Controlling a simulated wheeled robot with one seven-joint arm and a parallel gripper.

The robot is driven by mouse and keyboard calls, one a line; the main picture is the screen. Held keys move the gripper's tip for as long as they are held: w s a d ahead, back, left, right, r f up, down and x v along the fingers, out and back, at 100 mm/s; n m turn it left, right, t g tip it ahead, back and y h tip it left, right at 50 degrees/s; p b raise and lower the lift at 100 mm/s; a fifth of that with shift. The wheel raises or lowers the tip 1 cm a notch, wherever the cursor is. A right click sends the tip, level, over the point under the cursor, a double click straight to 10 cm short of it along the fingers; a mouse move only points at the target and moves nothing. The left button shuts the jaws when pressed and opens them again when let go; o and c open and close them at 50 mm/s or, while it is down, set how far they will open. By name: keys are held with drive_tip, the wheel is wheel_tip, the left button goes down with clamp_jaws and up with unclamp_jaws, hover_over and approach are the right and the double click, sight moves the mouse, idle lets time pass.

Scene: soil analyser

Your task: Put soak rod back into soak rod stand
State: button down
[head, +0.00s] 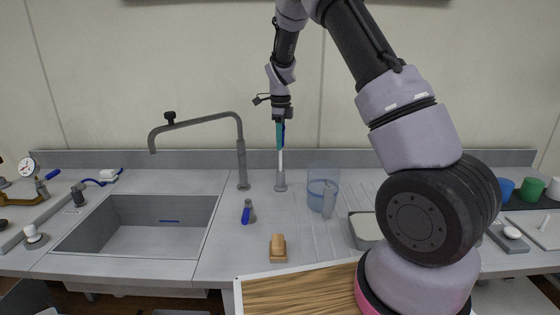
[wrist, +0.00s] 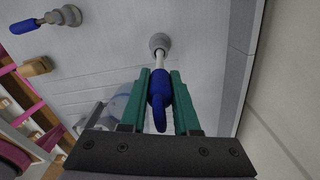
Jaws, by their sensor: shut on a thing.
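The soak rod is a thin white rod (head: 280,160) with a blue handle (wrist: 160,88). My gripper (head: 281,136) points down with teal fingers and is shut on the blue handle; the wrist view shows the handle between the two fingers (wrist: 159,75). I cannot tell if the tip is inside the stand.
A grey tap (head: 241,150) stands left of the stand, by the sink (head: 145,225). A beaker of blue liquid (head: 318,198) is to the right.

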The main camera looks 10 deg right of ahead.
hover_over(281, 170)
drive_tip(key=shift+w+f, duration=0.15)
drive_tip(key=shift+f, duration=1.1)
drive_tip(key=shift+w+f, duration=0.1)
drive_tip(key=shift+f, duration=1.2)
drive_tip(key=c, duration=0.6)
unclamp_jaws()
drive_tip(key=shift+c, duration=0.2)
